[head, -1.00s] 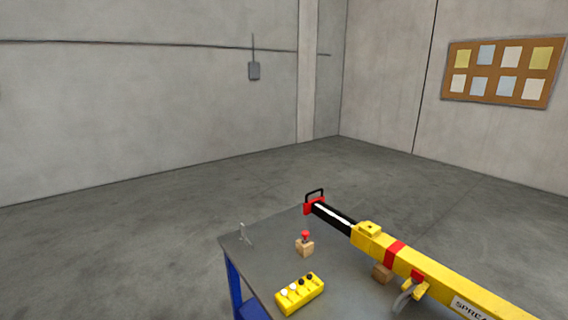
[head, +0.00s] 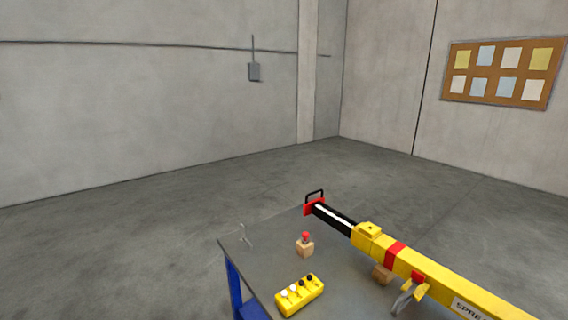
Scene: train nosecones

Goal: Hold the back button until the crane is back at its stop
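A yellow button box (head: 300,296) lies on the grey table (head: 262,262) near its front left edge. It has white and black buttons in a row on top; which one is the back button cannot be told. A long yellow tool (head: 440,284) with a red band, a black front section and a red end with a black handle (head: 314,202) lies slanting across the right of the table, its lettering partly cut off. No crane can be clearly made out. Neither of my grippers shows in the head view.
A small wooden block with a red top (head: 305,247) stands mid-table. Another wooden block (head: 381,273) sits beside the yellow tool. A thin metal piece (head: 244,236) is at the far left corner. The concrete floor (head: 120,240) left of the table is clear.

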